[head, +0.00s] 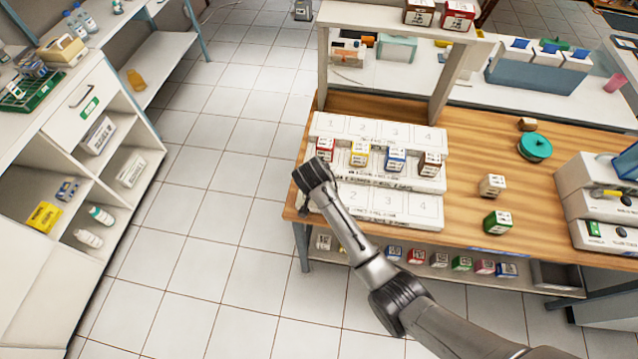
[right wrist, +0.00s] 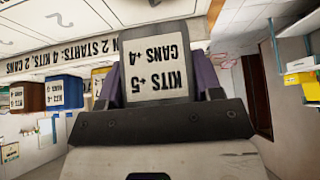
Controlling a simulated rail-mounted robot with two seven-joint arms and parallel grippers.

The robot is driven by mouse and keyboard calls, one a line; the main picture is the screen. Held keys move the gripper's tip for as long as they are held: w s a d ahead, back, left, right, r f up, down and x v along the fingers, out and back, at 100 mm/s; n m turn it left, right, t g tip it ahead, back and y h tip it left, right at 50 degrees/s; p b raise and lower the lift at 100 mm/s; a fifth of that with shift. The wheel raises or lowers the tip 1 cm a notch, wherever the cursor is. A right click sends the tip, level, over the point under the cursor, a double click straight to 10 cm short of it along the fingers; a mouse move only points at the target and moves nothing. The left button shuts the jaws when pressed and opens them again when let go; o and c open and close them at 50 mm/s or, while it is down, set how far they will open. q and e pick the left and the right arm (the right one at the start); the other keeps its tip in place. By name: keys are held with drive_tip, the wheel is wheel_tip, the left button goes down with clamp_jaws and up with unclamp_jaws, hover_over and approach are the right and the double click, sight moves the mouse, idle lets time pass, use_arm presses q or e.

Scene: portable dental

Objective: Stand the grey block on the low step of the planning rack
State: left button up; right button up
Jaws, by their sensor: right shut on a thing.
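The planning rack (head: 430,205) is white and stepped, on the wooden table, with numbered places. Its low step at the front shows bare places 2, 3 and 4; my arm covers the left end. A row of red (head: 326,147), yellow (head: 359,152), blue (head: 395,158) and brown (head: 429,163) blocks stands behind it. My right gripper (head: 310,175) is over the rack's left end. The head view hides this block. My left gripper is out of view.
A cream block (head: 492,185), a green block (head: 497,222) and a teal round object (head: 535,147) stand on the table (head: 465,215) right of the rack. A wooden frame (head: 455,85) rises behind the rack. More blocks line the shelf below.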

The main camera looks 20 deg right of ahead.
wheel_tip(320, 180, down, 4)
drive_tip(key=shift+f+b, duration=0.1)
drive_tip(key=shift+b, duration=0.25)
drive_tip(key=o, duration=1)
drive_tip(key=shift+c, duration=0.2)
drive_tip(key=shift+s+r, duration=0.1)
drive_tip(key=shift+r, duration=0.15)
drive_tip(key=p+v, duration=0.2)
drive_tip(key=v, duration=0.9)
drive_tip(key=shift+s+r, duration=0.15)
drive_tip(key=shift+r, duration=0.1)
drive_tip(key=shift+a, duration=0.1)
